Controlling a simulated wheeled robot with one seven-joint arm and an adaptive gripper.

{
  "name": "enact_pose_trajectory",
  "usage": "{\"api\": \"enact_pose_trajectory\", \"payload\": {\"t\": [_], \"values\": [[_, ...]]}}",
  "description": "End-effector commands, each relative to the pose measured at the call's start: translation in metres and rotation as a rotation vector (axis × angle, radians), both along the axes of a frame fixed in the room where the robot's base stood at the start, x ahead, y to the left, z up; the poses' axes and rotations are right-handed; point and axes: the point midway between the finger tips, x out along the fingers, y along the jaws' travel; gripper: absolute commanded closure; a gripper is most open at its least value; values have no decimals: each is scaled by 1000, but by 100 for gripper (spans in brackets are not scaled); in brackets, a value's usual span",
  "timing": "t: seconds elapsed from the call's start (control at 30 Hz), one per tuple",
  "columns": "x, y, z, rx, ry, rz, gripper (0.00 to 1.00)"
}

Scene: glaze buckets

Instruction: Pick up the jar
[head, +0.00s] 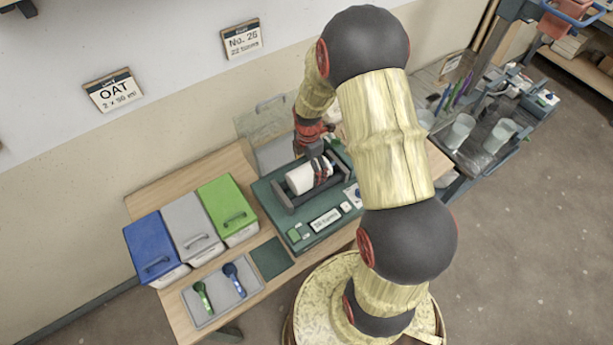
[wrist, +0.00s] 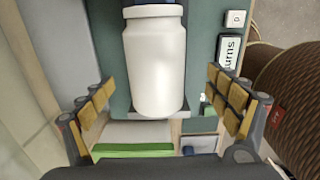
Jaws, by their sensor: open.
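The white jar (head: 300,179) lies on its side in a dark cradle (head: 290,207) on a green board (head: 267,196) on the wooden table. In the wrist view the jar (wrist: 155,65) shows as a smooth white body with a neck and lid at the top of the picture. My gripper (head: 319,166) is at the jar in the head view and covers part of it. In the wrist view my gripper (wrist: 162,103) is open, with one tan-padded finger on each side of the jar's line and visible gaps to it. Nothing is held.
Blue (head: 152,245), grey (head: 190,226) and green (head: 226,204) lidded bins stand left of the board. A grey tray (head: 222,313) holds a green and a blue scoop. A small sign (head: 325,219) lies on the board's front. A cart with cups (head: 460,131) stands at right.

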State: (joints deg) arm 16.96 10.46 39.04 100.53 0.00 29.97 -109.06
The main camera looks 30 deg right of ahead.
Motion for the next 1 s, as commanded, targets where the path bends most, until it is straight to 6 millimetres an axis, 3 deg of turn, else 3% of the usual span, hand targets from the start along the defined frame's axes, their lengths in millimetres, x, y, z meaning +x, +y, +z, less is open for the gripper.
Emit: {"api": "enact_pose_trajectory", "payload": {"t": [0.43,0.73,1.0], "values": [[6,-1,-53,0,1,-2,11],[7,-1,-57,-1,0,-2,12],[6,-1,-56,-1,0,-3,27]]}}
